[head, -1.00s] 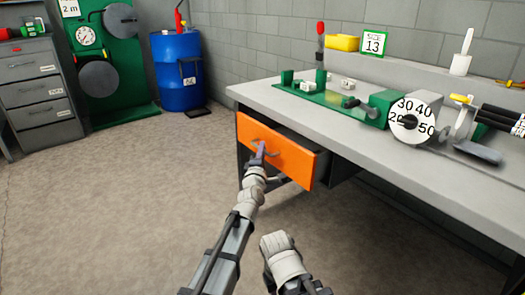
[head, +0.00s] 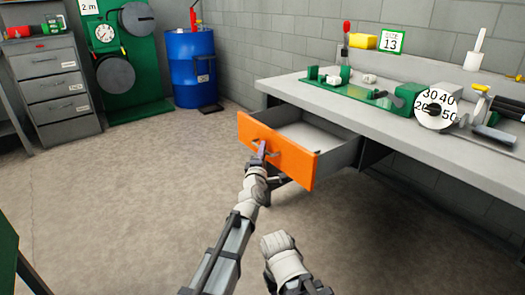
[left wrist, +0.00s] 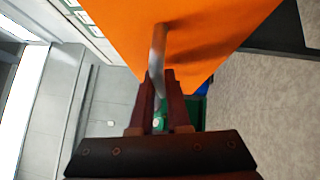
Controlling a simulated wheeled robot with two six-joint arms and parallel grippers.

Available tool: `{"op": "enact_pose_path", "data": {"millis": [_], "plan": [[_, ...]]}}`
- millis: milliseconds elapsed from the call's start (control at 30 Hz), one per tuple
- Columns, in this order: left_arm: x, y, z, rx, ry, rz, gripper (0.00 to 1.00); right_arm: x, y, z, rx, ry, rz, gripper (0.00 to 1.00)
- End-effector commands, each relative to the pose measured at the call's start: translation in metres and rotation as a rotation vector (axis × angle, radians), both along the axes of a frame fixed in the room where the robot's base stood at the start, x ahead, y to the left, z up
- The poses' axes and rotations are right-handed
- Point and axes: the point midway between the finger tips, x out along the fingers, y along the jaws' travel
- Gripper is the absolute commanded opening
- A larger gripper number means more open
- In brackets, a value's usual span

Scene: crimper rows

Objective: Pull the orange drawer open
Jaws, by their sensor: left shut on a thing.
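The orange drawer (head: 285,153) stands well out from under the grey workbench, and its pale inside shows behind the front. Its orange front also fills the top of the left wrist view (left wrist: 205,25). My left gripper (head: 261,150) is at the middle of the front, shut on the drawer's metal handle (left wrist: 158,50). In the left wrist view the handle runs down between the two fingers (left wrist: 160,85). My right arm's pale end part shows at the bottom of the head view, apart from the drawer; its fingers cannot be made out.
The workbench (head: 400,128) carries a green plate with tools and a round numbered dial (head: 435,107). A blue drum (head: 191,70), a green panel and a grey cabinet (head: 58,100) stand at the back left. The floor left of the drawer is clear.

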Motion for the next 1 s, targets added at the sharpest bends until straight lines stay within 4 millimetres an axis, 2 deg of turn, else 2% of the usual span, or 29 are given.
{"op": "enact_pose_path", "data": {"millis": [133,167,400,767,1000], "plan": [[0.000,-0.001,0.000,0.000,0.001,-0.001,0.00,0.000,0.000,0.000,0.000,0.000,0.000,0.41],[0.000,-0.001,0.000,0.000,0.001,-0.001,0.18,0.000,0.000,0.000,0.000,0.000,0.000,0.41],[0.000,0.000,0.000,0.000,0.000,-0.001,0.45,0.000,0.000,0.000,0.000,0.000,0.000,0.41],[-0.005,0.001,-0.001,0.000,0.000,0.000,0.45,0.000,0.000,-0.001,0.000,0.000,0.000,0.41],[-0.034,0.005,-0.005,0.000,0.000,-0.001,0.45,0.000,0.000,-0.005,0.000,0.000,-0.001,0.41]]}}
